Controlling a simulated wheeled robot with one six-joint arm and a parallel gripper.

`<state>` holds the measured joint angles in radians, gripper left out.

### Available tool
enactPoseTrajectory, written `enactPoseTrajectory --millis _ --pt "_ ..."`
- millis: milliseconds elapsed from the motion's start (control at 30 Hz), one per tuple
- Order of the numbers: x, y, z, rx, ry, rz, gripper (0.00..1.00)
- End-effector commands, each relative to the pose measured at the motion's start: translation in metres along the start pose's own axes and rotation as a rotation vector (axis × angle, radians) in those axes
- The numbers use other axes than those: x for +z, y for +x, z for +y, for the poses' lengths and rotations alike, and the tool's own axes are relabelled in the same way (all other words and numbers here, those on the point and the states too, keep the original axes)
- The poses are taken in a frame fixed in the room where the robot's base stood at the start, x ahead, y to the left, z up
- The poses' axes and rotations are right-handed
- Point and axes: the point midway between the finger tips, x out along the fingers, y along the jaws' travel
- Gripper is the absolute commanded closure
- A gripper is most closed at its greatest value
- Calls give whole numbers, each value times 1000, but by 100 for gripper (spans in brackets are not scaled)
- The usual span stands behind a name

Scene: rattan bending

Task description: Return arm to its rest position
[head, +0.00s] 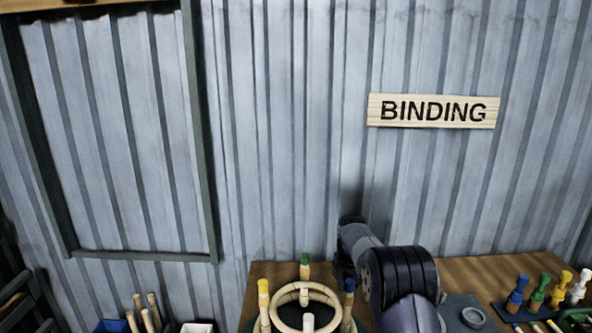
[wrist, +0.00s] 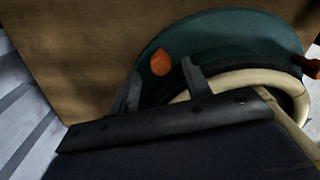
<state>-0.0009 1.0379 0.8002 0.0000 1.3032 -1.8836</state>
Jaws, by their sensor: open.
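My gripper (wrist: 161,68) shows in the wrist view with its two dark fingers apart and nothing between them. Beyond the fingers is a teal round base (wrist: 225,32) with an orange spot or peg top (wrist: 161,62) seen between the fingertips. A pale rattan ring (wrist: 240,78) curves behind the right finger. In the head view my arm (head: 395,275) reaches over the bench, right of the rattan ring (head: 320,287); the fingers cannot be made out there.
The wooden bench (head: 465,270) stands against a corrugated wall (head: 290,120) with a BINDING sign (head: 432,111). Pegs with yellow (head: 263,287), green (head: 305,259) and blue (head: 349,286) tops stand around the ring. Coloured-handled tools (head: 538,291) stand at right. A blue bin (head: 110,326) is lower left.

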Motion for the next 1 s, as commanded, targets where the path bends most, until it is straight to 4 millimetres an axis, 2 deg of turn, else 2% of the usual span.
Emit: enactPoseTrajectory --millis 100,233,767,867,1000 --pt "0 16 -1 -3 0 1 54" --pt "0 27 -1 -1 0 0 54" --pt "1 25 -2 0 15 0 54" --pt "0 22 1 2 -2 -1 54" --pt "0 6 1 4 0 -1 54"
